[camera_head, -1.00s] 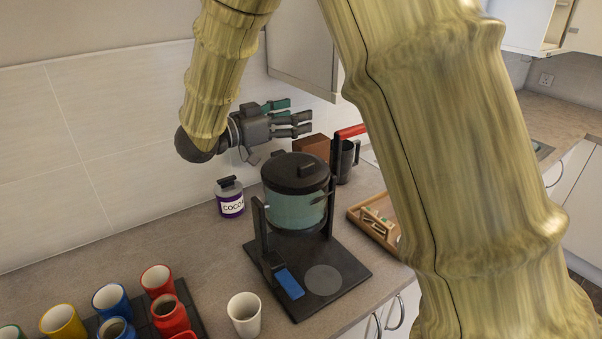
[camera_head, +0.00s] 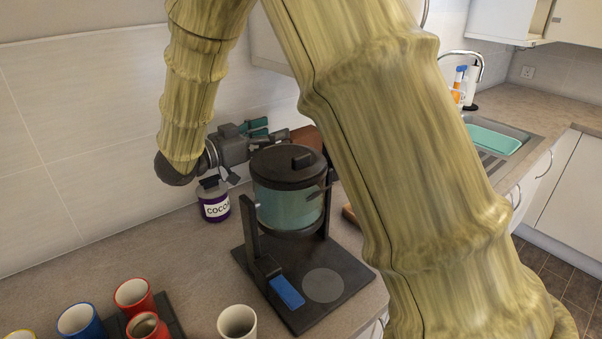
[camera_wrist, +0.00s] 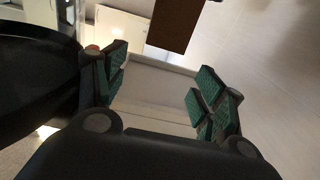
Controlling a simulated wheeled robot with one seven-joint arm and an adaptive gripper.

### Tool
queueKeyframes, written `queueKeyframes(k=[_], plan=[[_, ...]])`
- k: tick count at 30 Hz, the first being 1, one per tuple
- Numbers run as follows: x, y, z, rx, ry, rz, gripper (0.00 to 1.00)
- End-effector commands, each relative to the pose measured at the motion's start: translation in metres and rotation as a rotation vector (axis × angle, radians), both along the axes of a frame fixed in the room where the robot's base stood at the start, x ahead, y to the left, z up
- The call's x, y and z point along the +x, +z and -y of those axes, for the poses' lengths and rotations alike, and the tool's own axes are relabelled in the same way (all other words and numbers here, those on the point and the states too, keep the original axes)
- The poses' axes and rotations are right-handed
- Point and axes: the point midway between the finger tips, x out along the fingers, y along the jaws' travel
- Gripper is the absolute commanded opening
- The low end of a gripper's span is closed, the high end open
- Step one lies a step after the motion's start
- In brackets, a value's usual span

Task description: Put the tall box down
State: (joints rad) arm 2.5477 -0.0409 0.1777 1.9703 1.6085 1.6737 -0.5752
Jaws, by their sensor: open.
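The tall box is a plain brown box (camera_head: 308,137), mostly hidden in the head view behind the coffee machine and my arm. In the wrist view the brown box (camera_wrist: 174,24) shows at the top edge, beyond the fingertips and apart from them. My gripper (camera_head: 270,130) is behind the coffee machine's lid, left of the box. In the wrist view my gripper (camera_wrist: 160,92) is open, with green-padded fingers wide apart and nothing between them. The box's base is hidden, so I cannot tell what it rests on.
The black coffee machine (camera_head: 290,185) stands close in front of my gripper. A cocoa jar (camera_head: 214,202) is below my wrist. Several mugs, including a white mug (camera_head: 237,322), stand at the front. A sink (camera_head: 492,140) lies far right.

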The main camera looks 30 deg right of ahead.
Motion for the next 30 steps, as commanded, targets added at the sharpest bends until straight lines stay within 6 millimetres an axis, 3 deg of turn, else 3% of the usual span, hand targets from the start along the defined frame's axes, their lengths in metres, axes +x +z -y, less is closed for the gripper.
queueKeyframes(k=[10, 15, 23, 30], plan=[[0.0, -0.051, 0.001, 0.0, -0.001, -0.003, 0.7], [0.001, -0.049, 0.02, 0.002, -0.002, 0.001, 0.7], [0.003, -0.049, 0.031, 0.0, -0.001, 0.001, 0.7], [0.005, -0.048, 0.06, 0.001, -0.002, 0.001, 0.7]])
